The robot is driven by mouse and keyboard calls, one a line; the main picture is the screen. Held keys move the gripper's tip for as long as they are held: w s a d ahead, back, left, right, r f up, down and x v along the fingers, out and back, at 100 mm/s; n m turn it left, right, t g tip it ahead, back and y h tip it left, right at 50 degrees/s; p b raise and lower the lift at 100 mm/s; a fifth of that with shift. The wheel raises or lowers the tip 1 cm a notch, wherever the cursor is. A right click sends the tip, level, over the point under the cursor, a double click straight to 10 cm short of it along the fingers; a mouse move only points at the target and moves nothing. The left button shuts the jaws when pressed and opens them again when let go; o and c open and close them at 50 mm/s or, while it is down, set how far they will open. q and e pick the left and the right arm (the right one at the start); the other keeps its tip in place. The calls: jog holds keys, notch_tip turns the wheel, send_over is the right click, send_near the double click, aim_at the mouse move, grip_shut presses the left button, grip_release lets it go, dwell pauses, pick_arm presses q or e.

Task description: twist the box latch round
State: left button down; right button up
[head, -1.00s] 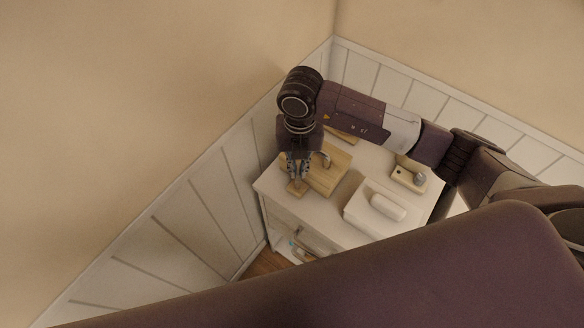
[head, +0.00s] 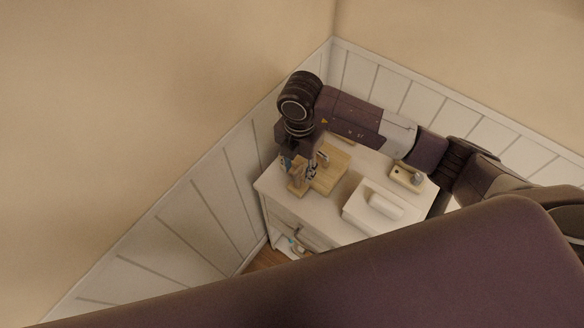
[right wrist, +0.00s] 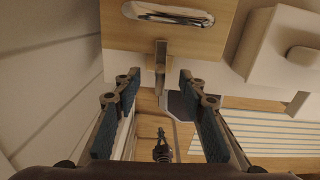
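The wooden box (head: 333,172) stands on the white cabinet top near its left end. Its curved metal handle shows at the top of the right wrist view (right wrist: 168,14). A narrow wooden and metal piece, seemingly the latch (right wrist: 160,62), sticks out from the box's near edge. My right gripper (head: 300,168) points down at this side of the box. In the right wrist view its fingers (right wrist: 158,82) are spread wide, one on each side of the latch, with gaps and nothing gripped. Exact latch contact is hidden in the head view. My left gripper is not in view.
A white box with a rounded handle (head: 385,207) and a small wooden item with a knob (head: 407,174) stand right of the wooden box on the cabinet (head: 330,222). Panelled walls close in behind and at left. The cabinet front has a handle and an open space below.

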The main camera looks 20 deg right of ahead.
notch_tip(320, 180, up, 7)
jog(key=p, duration=0.5)
dwell(0.3)
dwell(0.5)
